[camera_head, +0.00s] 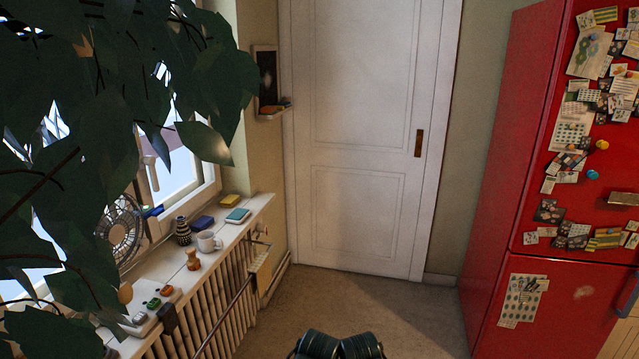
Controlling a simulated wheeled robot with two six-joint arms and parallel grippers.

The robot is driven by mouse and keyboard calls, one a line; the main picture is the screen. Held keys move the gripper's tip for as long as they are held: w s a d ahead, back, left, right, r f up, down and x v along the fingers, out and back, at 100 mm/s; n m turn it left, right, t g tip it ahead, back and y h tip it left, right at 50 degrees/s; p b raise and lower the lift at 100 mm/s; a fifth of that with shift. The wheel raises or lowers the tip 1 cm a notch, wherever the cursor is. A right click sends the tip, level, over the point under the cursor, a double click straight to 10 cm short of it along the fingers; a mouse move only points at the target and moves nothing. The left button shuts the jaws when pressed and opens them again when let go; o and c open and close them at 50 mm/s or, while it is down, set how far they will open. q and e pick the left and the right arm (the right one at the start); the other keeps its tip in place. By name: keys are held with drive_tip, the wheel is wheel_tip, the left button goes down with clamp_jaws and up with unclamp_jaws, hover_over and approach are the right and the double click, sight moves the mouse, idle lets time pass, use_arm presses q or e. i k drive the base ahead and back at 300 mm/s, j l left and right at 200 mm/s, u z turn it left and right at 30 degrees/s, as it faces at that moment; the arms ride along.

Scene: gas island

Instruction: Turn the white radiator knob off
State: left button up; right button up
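The white ribbed radiator (207,310) stands under the window sill on the left. A small pale knob-like part (261,229) shows at its far end, just below the sill's corner. It is small and dim, so I cannot be sure it is the radiator knob or tell how it is turned. Neither of my grippers can be made out. Only dark rounded parts, which look like mine, show at the bottom middle.
The sill (171,268) holds a white mug (208,241), a fan (120,228) and small items. A cloth (263,272) hangs by a rail along the radiator. Plant leaves (120,70) cover the upper left. A red fridge (540,190) stands right. Floor before the white door (355,130) is clear.

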sight(261, 229)
drive_tip(key=i+l+u, duration=0.15)
drive_tip(key=i+u, duration=0.2)
drive_tip(key=i, duration=0.15)
drive_tip(key=i+l+u, duration=0.3)
drive_tip(key=i, duration=0.2)
drive_tip(key=i+l+u, duration=0.1)
drive_tip(key=i+l, duration=0.6)
drive_tip(key=i+l+u, duration=0.1)
drive_tip(key=i+l, duration=1.2)
drive_tip(key=l, duration=0.25)
drive_tip(key=i+j+u, duration=0.05)
